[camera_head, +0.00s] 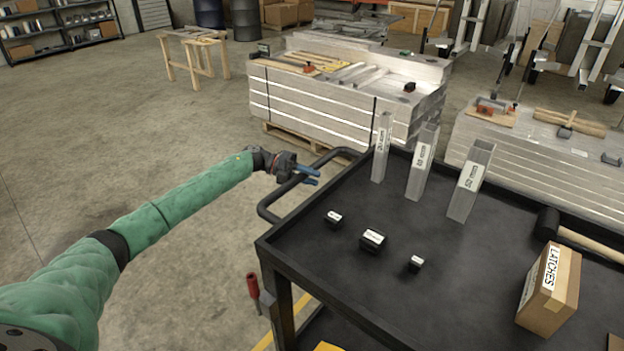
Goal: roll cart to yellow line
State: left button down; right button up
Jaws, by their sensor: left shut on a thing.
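The cart (445,270) is a black flat-topped trolley filling the lower right of the head view. Its black tubular handle (268,206) sticks out from the left end of the top. My left gripper (309,175), with blue fingers, is shut on the handle's bar; my green-sleeved left arm reaches in from the lower left. A yellow line (284,322) shows on the floor by the cart's near left leg; the cart hides the rest of it. My right gripper is out of view.
On the cart are three small black blocks (373,241), three upright metal tubes (418,165), a LATCHES box (550,290) and a mallet (548,223). Stacked aluminium on a pallet (330,105) stands behind the handle. The floor (120,130) at left is open up to a sawhorse (194,55).

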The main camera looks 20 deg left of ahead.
pick_arm(q)
jog(key=shift+a, duration=0.15)
jog(key=c, duration=1.5)
grip_release()
jog(key=o, duration=0.3)
jog(key=shift+a+f, duration=0.1)
jog(key=shift+a, duration=0.05)
jog(key=shift+o, duration=0.2)
